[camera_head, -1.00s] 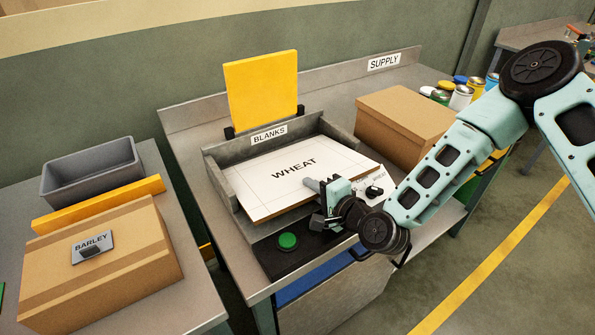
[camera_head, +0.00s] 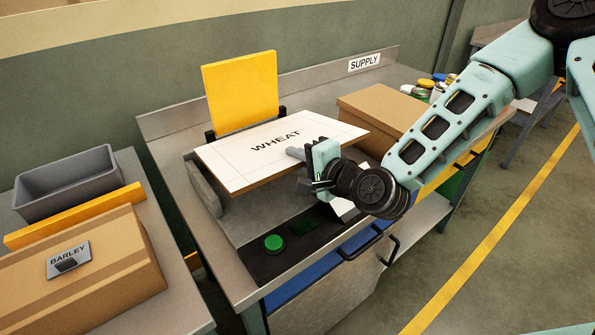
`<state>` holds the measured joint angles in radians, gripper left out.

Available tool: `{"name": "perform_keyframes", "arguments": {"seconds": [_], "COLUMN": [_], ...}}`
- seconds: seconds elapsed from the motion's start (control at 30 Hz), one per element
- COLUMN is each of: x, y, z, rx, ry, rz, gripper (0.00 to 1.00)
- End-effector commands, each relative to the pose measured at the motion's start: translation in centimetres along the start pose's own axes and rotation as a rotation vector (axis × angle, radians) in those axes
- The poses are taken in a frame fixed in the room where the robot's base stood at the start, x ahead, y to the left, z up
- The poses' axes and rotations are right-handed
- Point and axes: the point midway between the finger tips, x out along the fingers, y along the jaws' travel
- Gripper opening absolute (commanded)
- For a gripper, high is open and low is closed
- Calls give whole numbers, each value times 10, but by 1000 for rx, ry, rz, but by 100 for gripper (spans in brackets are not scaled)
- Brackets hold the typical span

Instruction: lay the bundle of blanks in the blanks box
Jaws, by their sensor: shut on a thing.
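The bundle of blanks (camera_head: 245,160) is a flat white-topped stack marked WHEAT, with a brown edge. My gripper (camera_head: 304,165) is shut on its front right edge, with one finger on top. The bundle is held raised and slightly tilted above the blanks box (camera_head: 203,188), a grey open tray on the bench. It hides the box's back wall, its label and most of the inside; the left wall shows beneath it.
A yellow panel (camera_head: 240,90) stands behind the box. A cardboard box (camera_head: 385,118) sits close on the right, with several cans beyond. A green button (camera_head: 273,242) is in front. A BARLEY carton (camera_head: 95,275) and a grey bin (camera_head: 68,182) stand on the left bench.

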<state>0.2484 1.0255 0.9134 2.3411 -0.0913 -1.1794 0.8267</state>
Motion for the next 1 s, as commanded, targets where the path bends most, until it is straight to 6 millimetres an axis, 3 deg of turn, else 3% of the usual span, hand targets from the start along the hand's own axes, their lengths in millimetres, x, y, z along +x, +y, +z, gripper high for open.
{"name": "perform_keyframes", "arguments": {"seconds": [0.37,0.73,1.0], "x": [4,6,7], "y": [-12,-38,-40], "z": [-4,-11,-12], "rx": [-20,-24,-22], "ry": [10,-31,-42], "rz": [-69,-199,-220], "gripper": [0,0,0]}}
